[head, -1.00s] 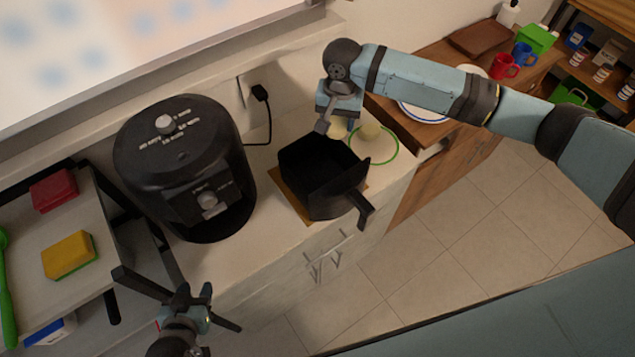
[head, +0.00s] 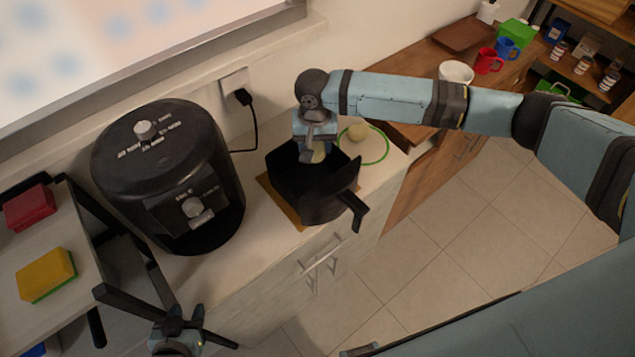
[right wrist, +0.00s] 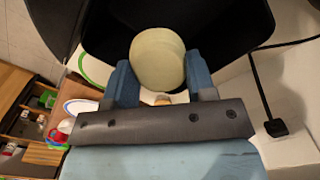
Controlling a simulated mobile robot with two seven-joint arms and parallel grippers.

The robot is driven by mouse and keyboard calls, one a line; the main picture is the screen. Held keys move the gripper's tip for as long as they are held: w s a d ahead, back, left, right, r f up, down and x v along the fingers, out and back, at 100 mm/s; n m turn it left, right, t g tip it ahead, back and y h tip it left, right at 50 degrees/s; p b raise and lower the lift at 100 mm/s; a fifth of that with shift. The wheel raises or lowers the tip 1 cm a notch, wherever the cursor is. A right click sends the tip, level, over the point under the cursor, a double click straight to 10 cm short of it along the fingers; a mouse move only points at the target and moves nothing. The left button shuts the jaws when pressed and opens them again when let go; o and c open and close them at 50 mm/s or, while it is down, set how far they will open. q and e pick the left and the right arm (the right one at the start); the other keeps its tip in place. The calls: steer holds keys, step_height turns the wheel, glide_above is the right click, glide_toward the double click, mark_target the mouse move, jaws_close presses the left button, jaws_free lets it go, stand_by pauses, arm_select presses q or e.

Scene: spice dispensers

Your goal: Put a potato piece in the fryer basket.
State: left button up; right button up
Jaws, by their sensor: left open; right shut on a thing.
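The black fryer basket (head: 306,190) sits on a brown board on the counter, its handle pointing to the front right. My right gripper (head: 317,152) is over the basket's back part, pointing down. It is shut on a pale potato piece (right wrist: 158,59), which shows between its fingers in the right wrist view against the dark basket wall. In the head view the held potato piece (head: 318,157) is partly hidden by the gripper. My left gripper (head: 165,312) is open and empty at the lower left.
The black air fryer body (head: 170,180) stands left of the basket, its cord plugged into the wall. A rack at left holds a red sponge (head: 29,207) and a yellow sponge (head: 45,274). A white bowl (head: 456,72) and mugs stand on the wooden counter.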

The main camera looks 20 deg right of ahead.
arm_select(q)
steer(key=shift+d, duration=0.1)
arm_select(e)
steer(key=shift+r, duration=0.1)
arm_select(q)
steer(key=shift+w+d+r, duration=0.1)
steer(key=shift+w, duration=0.05)
arm_select(e)
steer(key=o, duration=1)
arm_select(q)
steer(key=shift+r, duration=0.15)
arm_select(e)
steer(key=shift+r, duration=0.1)
